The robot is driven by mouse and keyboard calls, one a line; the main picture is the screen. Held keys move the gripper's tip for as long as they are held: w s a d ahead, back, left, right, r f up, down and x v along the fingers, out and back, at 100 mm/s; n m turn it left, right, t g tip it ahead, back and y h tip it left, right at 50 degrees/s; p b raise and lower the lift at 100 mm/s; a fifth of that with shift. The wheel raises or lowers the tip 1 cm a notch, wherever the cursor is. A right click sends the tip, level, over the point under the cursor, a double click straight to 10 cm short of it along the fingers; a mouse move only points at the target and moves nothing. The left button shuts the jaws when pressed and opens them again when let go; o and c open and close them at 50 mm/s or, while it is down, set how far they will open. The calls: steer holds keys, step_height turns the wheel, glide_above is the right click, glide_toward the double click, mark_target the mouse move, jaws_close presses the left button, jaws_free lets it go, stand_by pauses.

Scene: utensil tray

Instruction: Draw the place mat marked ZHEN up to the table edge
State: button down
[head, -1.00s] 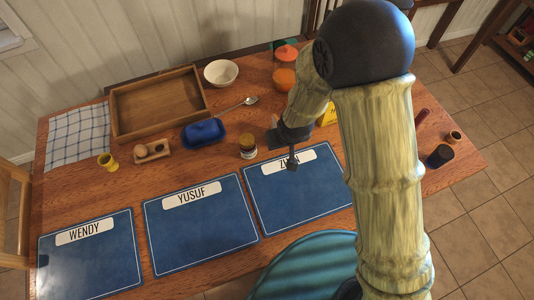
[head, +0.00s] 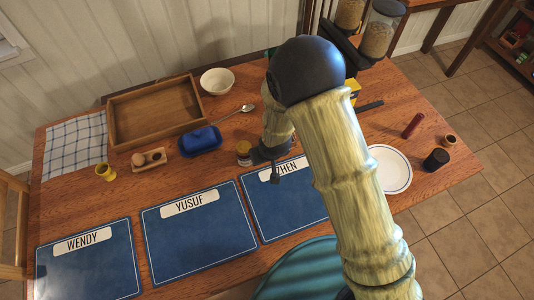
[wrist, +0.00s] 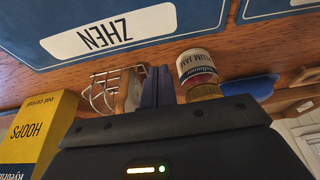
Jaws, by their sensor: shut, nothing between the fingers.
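The blue place mat marked ZHEN (head: 292,213) lies flat on the wooden table, right of the YUSUF mat; my arm hides its right part. Its white name label also shows upside down in the wrist view (wrist: 100,32). My gripper (head: 275,178) points down at the mat's far edge, just left of the label's lettering. In the wrist view the fingers (wrist: 158,74) are shut together with nothing between them. I cannot tell whether the tips touch the mat. The table's near edge (head: 215,285) runs below the mats, with a strip of wood showing between.
The YUSUF mat (head: 198,240) and WENDY mat (head: 88,265) lie to the left. A jam jar (head: 243,152) stands close behind my gripper. A yellow box (wrist: 38,130) and a wire rack (wrist: 110,90) are nearby. A white plate (head: 388,168) lies right of my arm. A teal chair (head: 300,270) is at the front.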

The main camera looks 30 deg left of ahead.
mark_target(263, 166)
steer(key=shift+p+x, duration=0.35)
steer(key=shift+x, duration=2.35)
steer(key=shift+s, duration=0.15)
